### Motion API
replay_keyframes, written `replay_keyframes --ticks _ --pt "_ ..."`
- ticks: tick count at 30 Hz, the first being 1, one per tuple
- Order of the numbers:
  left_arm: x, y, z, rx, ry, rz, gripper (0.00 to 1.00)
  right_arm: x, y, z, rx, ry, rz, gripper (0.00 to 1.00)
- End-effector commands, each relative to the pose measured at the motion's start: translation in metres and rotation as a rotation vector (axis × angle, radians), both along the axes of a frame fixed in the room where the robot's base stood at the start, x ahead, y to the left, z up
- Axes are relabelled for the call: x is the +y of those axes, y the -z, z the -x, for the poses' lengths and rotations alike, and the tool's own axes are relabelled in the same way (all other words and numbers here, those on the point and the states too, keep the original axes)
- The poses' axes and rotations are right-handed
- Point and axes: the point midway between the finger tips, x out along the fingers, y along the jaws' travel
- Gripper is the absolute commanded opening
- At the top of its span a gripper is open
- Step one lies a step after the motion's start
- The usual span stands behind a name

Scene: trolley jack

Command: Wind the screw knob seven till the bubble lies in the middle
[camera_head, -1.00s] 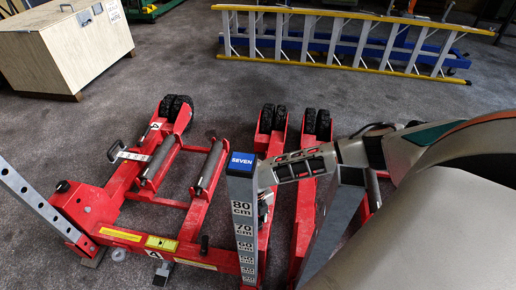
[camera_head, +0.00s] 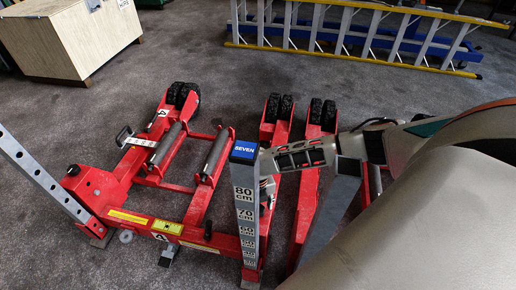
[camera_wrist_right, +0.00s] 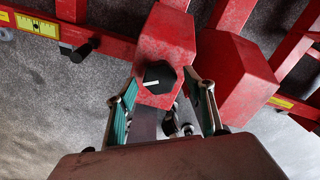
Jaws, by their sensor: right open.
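In the right wrist view a black faceted knob (camera_wrist_right: 159,77) with a white line on it sits on a red block of the trolley jack. My right gripper (camera_wrist_right: 163,92) is open, its two fingers on either side just below the knob. I cannot tell whether they touch it. In the head view the grey post with the blue SEVEN label (camera_head: 243,150) stands in front of this gripper and hides the knob. A yellow spirit level (camera_head: 167,227) lies on the red frame and also shows in the right wrist view (camera_wrist_right: 38,26). Its bubble is too small to place. My left gripper is out of view.
The red trolley jack (camera_head: 126,184) fills the middle, with a grey perforated post (camera_head: 40,172) at left. A second black handle (camera_wrist_right: 87,46) sticks out beside the level. A wooden crate (camera_head: 66,40) and a yellow ladder (camera_head: 350,55) lie behind. Grey floor is clear between.

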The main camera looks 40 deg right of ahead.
Motion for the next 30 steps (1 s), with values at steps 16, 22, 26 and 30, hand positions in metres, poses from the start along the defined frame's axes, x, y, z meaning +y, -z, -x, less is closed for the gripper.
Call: replay_keyframes --ticks 16,22,26,30 --pt "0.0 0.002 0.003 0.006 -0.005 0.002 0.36 0.0 -0.091 -0.001 -0.004 -0.002 0.0 0.53" --pt "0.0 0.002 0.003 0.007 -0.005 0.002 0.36 0.0 -0.114 -0.001 -0.001 0.0 -0.001 0.53" --pt "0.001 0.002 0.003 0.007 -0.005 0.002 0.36 0.0 -0.119 0.0 -0.001 0.001 -0.001 0.53" --pt "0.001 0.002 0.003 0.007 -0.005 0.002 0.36 0.0 -0.119 0.0 0.0 0.001 0.0 0.53"
